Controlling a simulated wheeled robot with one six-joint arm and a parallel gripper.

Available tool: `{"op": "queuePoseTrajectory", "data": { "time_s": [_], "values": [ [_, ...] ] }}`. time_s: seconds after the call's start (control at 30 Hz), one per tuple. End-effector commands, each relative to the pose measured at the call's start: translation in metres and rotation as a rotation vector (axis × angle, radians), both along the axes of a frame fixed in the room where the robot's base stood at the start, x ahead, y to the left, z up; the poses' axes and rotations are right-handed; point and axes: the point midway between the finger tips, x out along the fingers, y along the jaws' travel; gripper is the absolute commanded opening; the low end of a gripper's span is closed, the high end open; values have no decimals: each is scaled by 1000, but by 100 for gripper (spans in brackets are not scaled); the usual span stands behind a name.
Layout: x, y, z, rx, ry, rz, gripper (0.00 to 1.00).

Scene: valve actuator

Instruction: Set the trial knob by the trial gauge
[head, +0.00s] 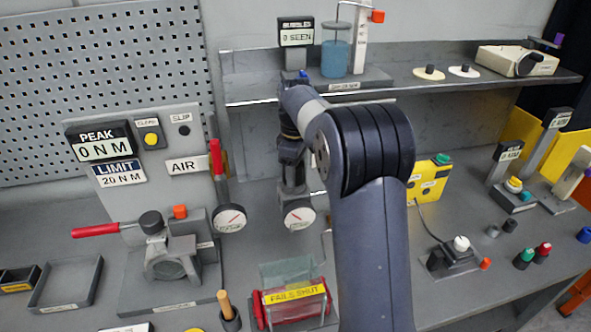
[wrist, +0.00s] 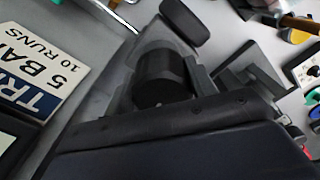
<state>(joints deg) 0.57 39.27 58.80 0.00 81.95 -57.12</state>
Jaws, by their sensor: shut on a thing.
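A black round knob (wrist: 165,72) stands between the two fingers of my gripper (wrist: 163,88) in the wrist view. My gripper is shut on its sides. A sign (wrist: 40,75) beside it reads "5 BAR 10 RUNS", its top line partly cut off. In the head view a round white gauge (head: 299,214) with a red needle shows just below my wrist. A second similar gauge (head: 230,219) is to its left. Which one is the trial gauge I cannot tell, and their scales are too small to read. The knob and fingertips cannot be made out in the head view.
A red-handled valve (head: 170,262) and a PEAK/LIMIT panel (head: 105,143) stand at left. A "FAILS SHUT" actuator (head: 293,297) sits in front of the gauges. A shelf (head: 420,95) runs behind my arm. A yellow box (head: 430,180) and several small parts lie at right.

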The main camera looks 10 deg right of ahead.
Motion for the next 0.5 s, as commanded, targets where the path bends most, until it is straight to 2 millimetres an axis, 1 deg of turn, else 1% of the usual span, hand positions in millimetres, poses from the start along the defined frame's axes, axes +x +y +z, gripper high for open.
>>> {"op": "queuePoseTrajectory", "data": {
  "time_s": [0.17,0.5],
  "values": [
    [0,0,1,-1,-1,-112,30],
    [-1,2,1,0,-1,-425,30]
  ]
}}
